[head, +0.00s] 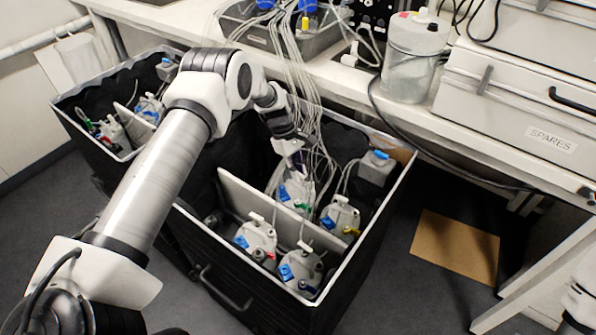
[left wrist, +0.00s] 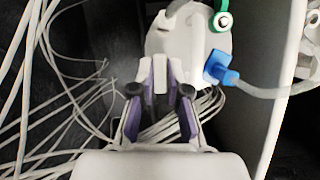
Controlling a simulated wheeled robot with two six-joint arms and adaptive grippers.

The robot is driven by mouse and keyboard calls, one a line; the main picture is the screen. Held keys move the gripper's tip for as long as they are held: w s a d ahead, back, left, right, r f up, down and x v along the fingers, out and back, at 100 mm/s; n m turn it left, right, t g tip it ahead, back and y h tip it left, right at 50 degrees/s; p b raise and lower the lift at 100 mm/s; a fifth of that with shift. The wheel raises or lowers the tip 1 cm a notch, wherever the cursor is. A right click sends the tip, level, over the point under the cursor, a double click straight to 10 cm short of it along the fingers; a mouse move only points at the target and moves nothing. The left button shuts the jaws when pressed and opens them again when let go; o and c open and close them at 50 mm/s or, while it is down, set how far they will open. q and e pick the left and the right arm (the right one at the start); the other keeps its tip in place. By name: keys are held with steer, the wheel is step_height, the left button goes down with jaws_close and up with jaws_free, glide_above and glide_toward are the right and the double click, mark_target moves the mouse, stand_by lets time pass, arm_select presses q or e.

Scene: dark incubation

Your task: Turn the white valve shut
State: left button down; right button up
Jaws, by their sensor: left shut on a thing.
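My left gripper (head: 294,163) reaches down into the near black crate (head: 233,291), over a white-lidded vessel (head: 296,193). In the left wrist view the purple-padded fingers of this gripper (left wrist: 160,84) are shut on the white valve (left wrist: 160,77) at the edge of the vessel's lid (left wrist: 190,42). The valve shows only partly between the fingers, so its exact angle is hard to tell. A blue valve (left wrist: 219,68) with a tube and a green valve (left wrist: 221,21) are on the same lid. My right gripper is not in view.
Other lidded vessels (head: 256,238) stand close by in the crate, beside a white divider (head: 250,203). Many thin tubes hang around my left gripper from a grey tray (head: 328,42) on the bench. A clear jar (head: 408,70) and a SPARES case (head: 520,115) stand at the right.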

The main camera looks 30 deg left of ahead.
arm_select(q)
steer(key=c, duration=1.2)
jaws_free()
steer(key=shift+o, duration=0.2)
steer(key=v, duration=0.8)
